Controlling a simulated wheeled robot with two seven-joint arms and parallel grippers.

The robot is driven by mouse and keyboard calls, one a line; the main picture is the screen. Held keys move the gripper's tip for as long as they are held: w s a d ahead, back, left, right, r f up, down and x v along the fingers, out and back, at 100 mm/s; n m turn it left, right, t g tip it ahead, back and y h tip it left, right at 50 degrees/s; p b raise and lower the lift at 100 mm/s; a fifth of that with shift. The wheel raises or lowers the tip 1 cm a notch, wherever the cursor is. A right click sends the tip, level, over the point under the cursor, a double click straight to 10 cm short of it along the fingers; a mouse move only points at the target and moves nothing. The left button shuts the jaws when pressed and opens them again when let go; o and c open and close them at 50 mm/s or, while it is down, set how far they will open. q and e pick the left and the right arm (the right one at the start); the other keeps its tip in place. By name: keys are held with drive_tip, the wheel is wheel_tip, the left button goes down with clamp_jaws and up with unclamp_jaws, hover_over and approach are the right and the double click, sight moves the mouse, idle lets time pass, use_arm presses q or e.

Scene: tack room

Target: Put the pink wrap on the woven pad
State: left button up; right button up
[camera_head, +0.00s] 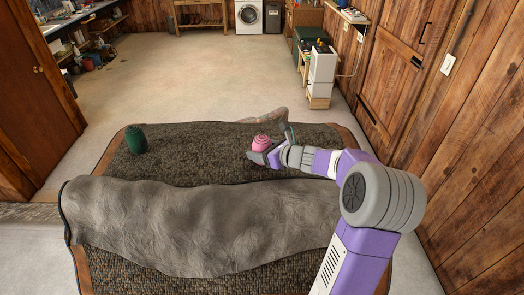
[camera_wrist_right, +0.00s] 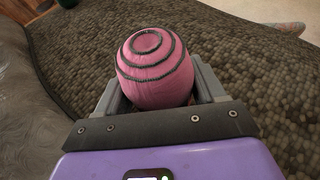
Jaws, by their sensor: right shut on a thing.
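The pink wrap (camera_head: 262,142) is a rounded pink roll with dark stripes. My right gripper (camera_head: 268,153) is shut on it near the far right of the brown textured surface. In the right wrist view the pink wrap (camera_wrist_right: 155,68) sits upright between the two grey fingers (camera_wrist_right: 160,100), with dark rings on its top. Whether its underside touches the surface is hidden. The brown, woven-looking surface (camera_head: 195,165) has a lighter brown border; I take it as the woven pad, though I cannot be sure. My left gripper is not in view.
A dark green wrap (camera_head: 135,139) stands at the far left of the surface. A rumpled grey cloth (camera_head: 200,225) lies across its near half. A tan, folded-looking thing (camera_head: 265,117) lies at the far edge. A wooden wall (camera_head: 470,180) rises on the right.

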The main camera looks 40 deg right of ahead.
drive_tip(key=shift+f, duration=0.1)
drive_tip(key=shift+f, duration=0.15)
drive_tip(key=o, duration=1.1)
drive_tip(key=shift+c, duration=0.2)
drive_tip(key=shift+r, duration=0.2)
drive_tip(key=shift+s+r, duration=0.1)
drive_tip(key=shift+r, duration=0.1)
drive_tip(key=v, duration=1.1)
drive_tip(key=shift+s, duration=0.4)
